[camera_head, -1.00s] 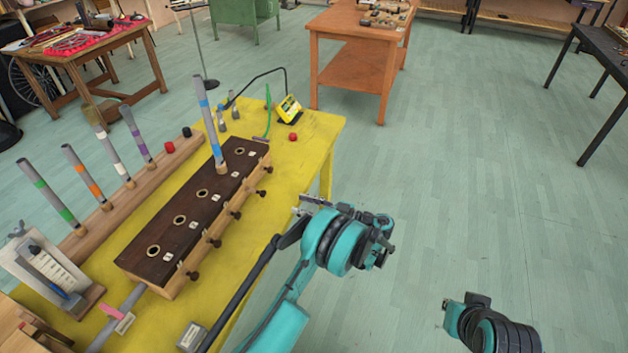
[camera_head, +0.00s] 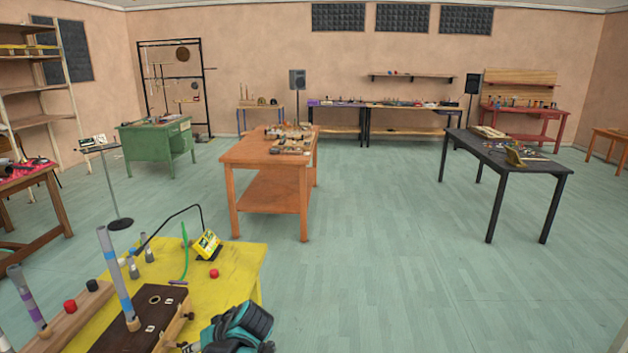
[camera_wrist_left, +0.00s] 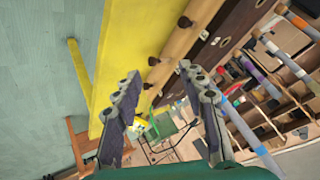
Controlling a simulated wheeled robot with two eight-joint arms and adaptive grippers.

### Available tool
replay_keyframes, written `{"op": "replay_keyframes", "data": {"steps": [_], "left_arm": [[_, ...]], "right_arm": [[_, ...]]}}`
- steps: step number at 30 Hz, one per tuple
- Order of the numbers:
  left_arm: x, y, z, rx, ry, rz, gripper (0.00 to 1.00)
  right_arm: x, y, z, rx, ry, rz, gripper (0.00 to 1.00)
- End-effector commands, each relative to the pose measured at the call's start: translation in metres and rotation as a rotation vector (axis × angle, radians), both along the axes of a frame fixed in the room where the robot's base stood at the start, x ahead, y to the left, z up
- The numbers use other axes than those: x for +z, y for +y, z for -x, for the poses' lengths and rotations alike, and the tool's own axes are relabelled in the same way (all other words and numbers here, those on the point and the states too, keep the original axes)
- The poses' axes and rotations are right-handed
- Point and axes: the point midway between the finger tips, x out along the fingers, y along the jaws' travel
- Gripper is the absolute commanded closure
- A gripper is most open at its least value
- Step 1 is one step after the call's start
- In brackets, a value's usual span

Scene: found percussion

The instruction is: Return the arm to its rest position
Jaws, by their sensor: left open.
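My left arm shows in the head view as a teal link (camera_head: 238,325) at the bottom edge, beside the right end of the yellow table (camera_head: 232,275). In the left wrist view my left gripper (camera_wrist_left: 158,74) has its two dark fingers spread apart, with nothing between them. A dark-topped wooden block (camera_head: 155,305) with round holes and side pegs lies on the yellow table, just left of the arm. My right gripper is out of view.
A yellow device (camera_head: 207,245), a red ball (camera_head: 214,273) and a green stem (camera_head: 185,250) are on the yellow table. A wooden rack (camera_head: 80,318) holds another tube. An orange table (camera_head: 268,150) and a black table (camera_head: 510,160) stand beyond, with open floor between.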

Motion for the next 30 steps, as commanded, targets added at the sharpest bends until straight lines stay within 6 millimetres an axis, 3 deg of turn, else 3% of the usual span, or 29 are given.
{"op": "replay_keyframes", "data": {"steps": [1,9,15,21,28,30], "left_arm": [[0.004,-0.002,0.019,-0.044,0.015,0.040,0.59],[0.007,-0.036,0.103,-0.331,0.033,0.248,0.59],[0.000,-0.065,0.152,-0.508,-0.028,0.349,0.59],[-0.006,-0.082,0.174,-0.599,-0.081,0.390,0.59],[-0.007,-0.085,0.177,-0.617,-0.092,0.396,0.59],[-0.007,-0.085,0.177,-0.616,-0.092,0.396,0.66]], "right_arm": [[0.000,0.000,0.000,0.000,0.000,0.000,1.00],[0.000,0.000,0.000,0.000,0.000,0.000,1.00],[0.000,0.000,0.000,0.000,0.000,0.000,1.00],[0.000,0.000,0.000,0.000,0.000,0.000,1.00],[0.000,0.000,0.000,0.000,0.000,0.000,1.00],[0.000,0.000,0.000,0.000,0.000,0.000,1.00]]}}
